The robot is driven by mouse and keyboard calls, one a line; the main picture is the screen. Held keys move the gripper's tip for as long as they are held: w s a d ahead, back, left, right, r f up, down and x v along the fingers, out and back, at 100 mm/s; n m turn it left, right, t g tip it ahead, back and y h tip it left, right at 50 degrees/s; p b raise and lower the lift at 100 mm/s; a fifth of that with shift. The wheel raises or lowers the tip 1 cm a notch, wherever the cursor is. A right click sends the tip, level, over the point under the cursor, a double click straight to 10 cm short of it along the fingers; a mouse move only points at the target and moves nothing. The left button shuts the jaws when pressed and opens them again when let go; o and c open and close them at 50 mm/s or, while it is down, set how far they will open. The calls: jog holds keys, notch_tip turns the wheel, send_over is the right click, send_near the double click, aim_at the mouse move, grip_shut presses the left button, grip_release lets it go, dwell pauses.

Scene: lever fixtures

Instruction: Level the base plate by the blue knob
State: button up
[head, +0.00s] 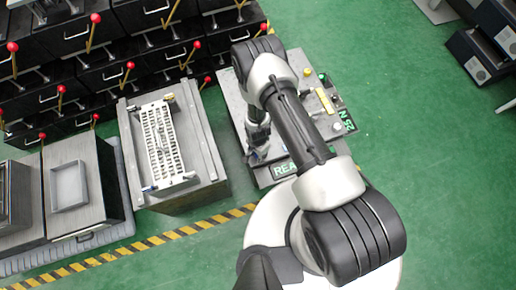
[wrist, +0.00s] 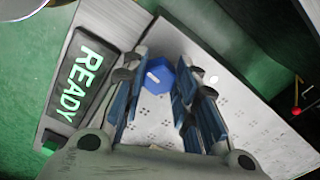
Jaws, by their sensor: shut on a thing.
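The blue knob (wrist: 158,78) sits between the two fingers of my gripper (wrist: 157,85), on a pale plate with small holes (wrist: 228,112), the base plate as far as I can tell. The fingers are closed on the knob's sides, and the knob's top with a white mark stays visible. In the head view my gripper (head: 259,152) points down at the near left part of the grey bench. My arm hides most of the plate there, and its tilt cannot be read.
A lit READY sign (wrist: 82,82) lies just left of my gripper; it also shows in the head view (head: 285,168). Left of this bench stands a table with a slotted white frame (head: 163,145). Black cabinets with red-knobbed levers (head: 89,60) fill the back left.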

jog(key=m+b, duration=0.1)
jog(key=m, duration=0.4)
jog(key=shift+w+m, duration=0.1)
jog(key=shift+m, duration=0.2)
jog(key=shift+w+m+b, duration=0.1)
jog(key=shift+m+b, duration=0.45)
jog(key=shift+m, duration=1.75)
jog(key=o, duration=1)
jog(key=shift+o, duration=0.2)
notch_tip(320, 180, up, 12)
